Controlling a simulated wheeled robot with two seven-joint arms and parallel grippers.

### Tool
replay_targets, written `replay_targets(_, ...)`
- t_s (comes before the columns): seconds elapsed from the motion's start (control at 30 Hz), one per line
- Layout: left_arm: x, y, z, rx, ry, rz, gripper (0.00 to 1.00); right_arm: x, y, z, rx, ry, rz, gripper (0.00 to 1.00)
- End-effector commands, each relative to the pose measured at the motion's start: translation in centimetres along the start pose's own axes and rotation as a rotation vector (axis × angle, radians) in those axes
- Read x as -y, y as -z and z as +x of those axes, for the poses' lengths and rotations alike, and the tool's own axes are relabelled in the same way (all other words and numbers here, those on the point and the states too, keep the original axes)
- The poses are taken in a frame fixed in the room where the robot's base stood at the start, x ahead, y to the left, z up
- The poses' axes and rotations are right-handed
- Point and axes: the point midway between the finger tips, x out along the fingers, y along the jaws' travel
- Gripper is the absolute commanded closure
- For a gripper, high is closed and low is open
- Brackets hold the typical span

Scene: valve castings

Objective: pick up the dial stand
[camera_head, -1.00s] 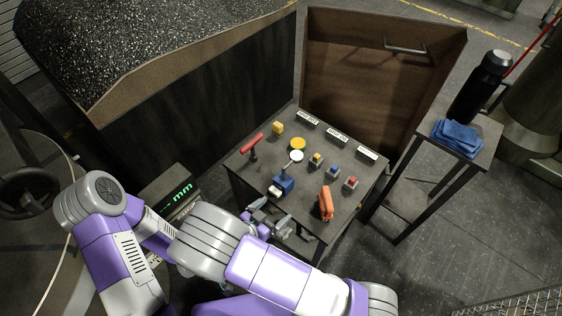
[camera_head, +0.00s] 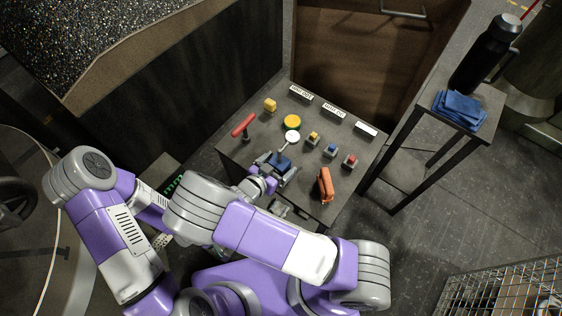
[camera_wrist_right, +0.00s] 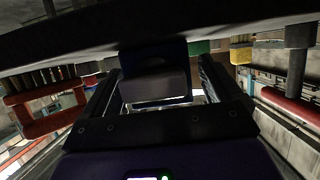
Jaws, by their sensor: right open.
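The dial stand, with a blue base (camera_head: 281,162), a thin post and a round white dial (camera_head: 292,137), stands on the dark table. My right gripper (camera_head: 274,169) is at the near side of the base, low over the table, with its jaws open. In the right wrist view the dark block of the base (camera_wrist_right: 155,75) shows between the two spread fingers of the right gripper (camera_wrist_right: 163,88). I cannot tell whether the fingers touch it. The wrist hides part of the stand's near side. My left gripper is not in view.
Near the stand are a red-topped lever (camera_head: 243,125), an orange tool (camera_head: 325,186), a yellow round part (camera_head: 292,121), a yellow block (camera_head: 270,105) and several small coloured button boxes. Labels line the back edge. A side stand holds a blue cloth (camera_head: 460,111) and black bottle (camera_head: 485,60).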

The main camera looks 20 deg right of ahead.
Motion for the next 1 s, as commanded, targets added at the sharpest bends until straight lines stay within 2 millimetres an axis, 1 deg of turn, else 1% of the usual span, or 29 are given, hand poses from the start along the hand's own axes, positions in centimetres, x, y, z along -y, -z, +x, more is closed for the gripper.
replay_targets(0.13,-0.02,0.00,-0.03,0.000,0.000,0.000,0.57,0.02,0.03,-0.02,0.000,0.000,0.000,0.08)
replay_targets(0.17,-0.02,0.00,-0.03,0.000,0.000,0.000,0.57,0.02,0.03,-0.02,0.000,0.000,0.000,0.10)
replay_targets(0.73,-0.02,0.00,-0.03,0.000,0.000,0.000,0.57,0.04,0.03,-0.06,0.000,0.001,0.001,0.97)
replay_targets(0.77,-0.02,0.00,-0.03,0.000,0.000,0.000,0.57,0.04,0.03,-0.06,0.000,0.001,0.001,1.00)
replay_targets(1.0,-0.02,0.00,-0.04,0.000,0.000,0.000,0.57,0.08,0.23,-0.05,-0.006,0.001,0.003,1.00)
